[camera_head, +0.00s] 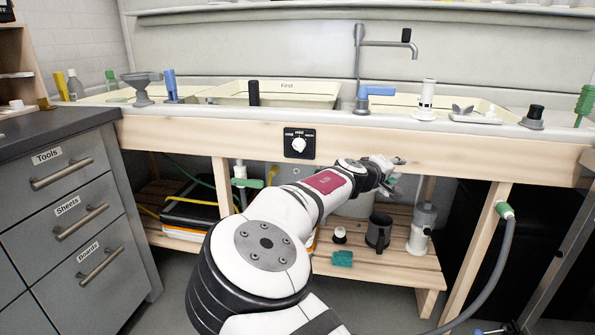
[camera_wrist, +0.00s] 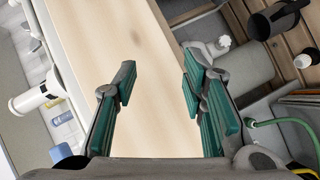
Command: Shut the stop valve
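A white upright fitting with a green lever (camera_head: 248,183) sits under the sink's front beam, left of my arm, and looks like the stop valve. The lever lies roughly level, across the pipe. My gripper (camera_head: 394,168) is to the right of it, close to the front beam and apart from the lever. In the wrist view my gripper (camera_wrist: 160,78) is open and empty, with green pads and the pale wooden beam (camera_wrist: 115,45) beyond them. I cannot make out the green lever in the wrist view.
A black jug (camera_head: 379,231) and a white canister (camera_head: 422,228) stand on the slatted lower shelf. A dial panel (camera_head: 299,144) is on the beam. A blue-levered tap (camera_head: 376,91) is above. A grey hose (camera_head: 497,265) hangs at the right. Drawers (camera_head: 75,222) stand at the left.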

